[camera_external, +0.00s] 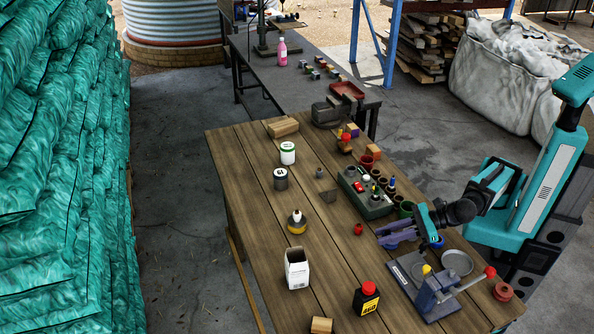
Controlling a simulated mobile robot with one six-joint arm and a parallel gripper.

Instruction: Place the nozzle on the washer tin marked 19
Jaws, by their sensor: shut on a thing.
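My gripper (431,234) is at the right side of the wooden bench, low above the area behind the grey press. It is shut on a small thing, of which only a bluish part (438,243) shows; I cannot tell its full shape. A grey tin with a white marked top (280,180) and a white tin with a green band and marked top (288,156) stand upright at the left of the bench. A yellow round tin (297,227) with a white pointed piece on it stands nearer. The numbers are too small to read.
A green tray (376,211) with small parts and several pots lies left of my gripper. A vise (331,113) is at the far end.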

